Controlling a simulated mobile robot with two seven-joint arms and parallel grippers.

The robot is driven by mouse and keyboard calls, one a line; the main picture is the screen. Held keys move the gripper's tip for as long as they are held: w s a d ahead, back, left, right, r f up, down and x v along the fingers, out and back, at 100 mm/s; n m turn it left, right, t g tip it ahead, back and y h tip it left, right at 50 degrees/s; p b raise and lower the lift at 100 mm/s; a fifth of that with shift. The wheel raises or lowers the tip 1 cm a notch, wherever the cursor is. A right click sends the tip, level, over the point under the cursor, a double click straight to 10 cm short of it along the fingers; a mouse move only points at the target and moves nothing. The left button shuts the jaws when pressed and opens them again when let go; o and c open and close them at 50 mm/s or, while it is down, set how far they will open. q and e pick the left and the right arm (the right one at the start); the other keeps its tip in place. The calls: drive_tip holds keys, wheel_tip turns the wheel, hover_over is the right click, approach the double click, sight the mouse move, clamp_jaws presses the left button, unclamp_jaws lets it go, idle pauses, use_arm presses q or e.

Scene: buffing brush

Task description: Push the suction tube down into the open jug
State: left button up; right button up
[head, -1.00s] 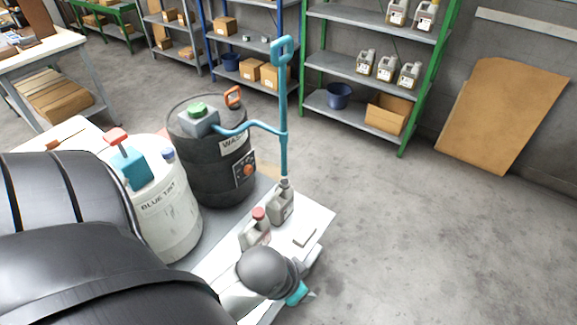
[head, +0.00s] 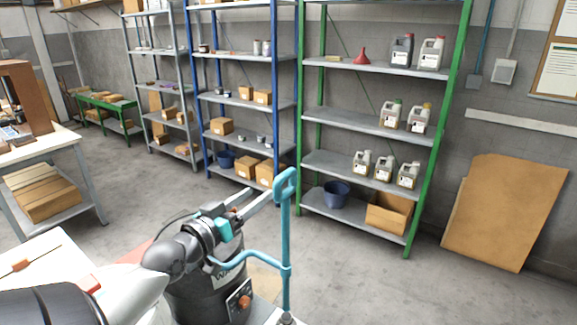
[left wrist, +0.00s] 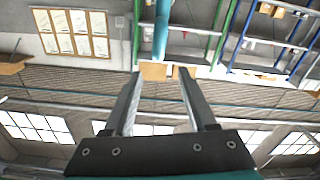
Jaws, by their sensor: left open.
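The teal suction tube (head: 286,245) stands upright in the head view, with a looped handle at its top and a side hose bending left to the black drum. Its foot meets the jug's neck (head: 286,319) at the bottom edge; most of the jug is cut off. My left gripper (head: 262,192) is open and level with the handle, just left of it. In the left wrist view the tube (left wrist: 161,35) lies ahead between the two fingertips, towards the picture's top; whether a finger touches it I cannot tell. My right gripper is not in view.
The black waste drum (head: 205,295) stands under my left arm. A green-framed shelf (head: 375,130) with jugs and a blue shelf (head: 245,140) stand behind. A brown board (head: 505,212) leans on the right wall. The floor right of the tube is clear.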

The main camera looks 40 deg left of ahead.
sight(275, 182)
use_arm(q)
drive_tip(key=w, duration=0.2)
drive_tip(key=shift+w+p, duration=0.3)
drive_tip(key=shift+w, duration=0.05)
drive_tip(key=w, duration=0.5)
drive_tip(key=shift+w+a+p, duration=0.2)
drive_tip(key=shift+a+p, duration=0.05)
drive_tip(key=shift+p, duration=0.05)
drive_tip(key=w, duration=0.4)
drive_tip(key=shift+w+a, duration=0.2)
drive_tip(key=shift+a, duration=0.05)
drive_tip(key=shift+w+a+f, duration=0.1)
drive_tip(key=shift+w, duration=0.95)
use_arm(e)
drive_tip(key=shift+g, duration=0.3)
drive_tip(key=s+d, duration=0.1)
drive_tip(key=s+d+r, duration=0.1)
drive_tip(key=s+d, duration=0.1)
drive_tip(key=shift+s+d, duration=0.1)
use_arm(q)
drive_tip(key=shift+c, duration=0.4)
clamp_jaws()
